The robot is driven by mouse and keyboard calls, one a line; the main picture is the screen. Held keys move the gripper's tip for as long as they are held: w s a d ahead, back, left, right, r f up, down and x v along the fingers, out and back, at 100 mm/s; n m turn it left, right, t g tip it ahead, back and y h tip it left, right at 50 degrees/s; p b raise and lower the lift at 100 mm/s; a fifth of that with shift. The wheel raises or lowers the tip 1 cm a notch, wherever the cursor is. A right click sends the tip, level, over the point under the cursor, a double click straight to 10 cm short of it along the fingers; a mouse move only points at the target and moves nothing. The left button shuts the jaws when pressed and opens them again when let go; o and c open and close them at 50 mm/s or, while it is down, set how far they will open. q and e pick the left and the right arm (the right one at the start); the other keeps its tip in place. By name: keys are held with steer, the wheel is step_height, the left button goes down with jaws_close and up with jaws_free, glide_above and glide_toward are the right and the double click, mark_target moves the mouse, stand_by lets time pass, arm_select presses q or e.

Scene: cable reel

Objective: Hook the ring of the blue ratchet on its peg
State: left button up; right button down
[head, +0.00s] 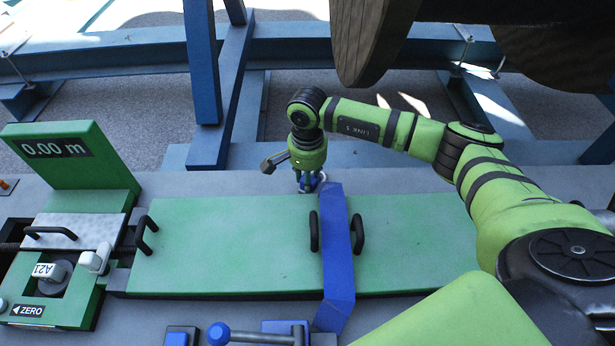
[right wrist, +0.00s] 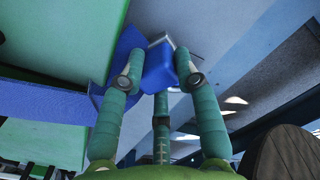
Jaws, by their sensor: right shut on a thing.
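My right gripper (head: 308,186) is at the far edge of the green panel, fingers pointing down. In the right wrist view its fingers (right wrist: 160,82) are closed around the blue ratchet (right wrist: 158,68), with a grey metal part showing at its far end. The blue strap (head: 337,240) runs from near the gripper across the green panel to its near edge; it also shows in the right wrist view (right wrist: 45,103). A small pale curved part, perhaps the ring, shows beside the fingers in the head view. I cannot make out the peg. My left gripper is not in view.
The green panel (head: 225,245) has black handles near the strap. A green display (head: 75,165) reading 0.00 m stands at left. A blue-knobbed lever (head: 218,333) lies in front. Blue frame beams (head: 205,65) and a large wooden reel (head: 370,35) stand behind.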

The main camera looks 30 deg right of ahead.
steer(key=shift+f+b, duration=0.5)
steer(key=shift+b, duration=0.2)
stand_by(0.6)
steer(key=c, duration=0.8)
jaws_free()
step_height(320, 180, up, 12)
steer(key=shift+r, duration=0.1)
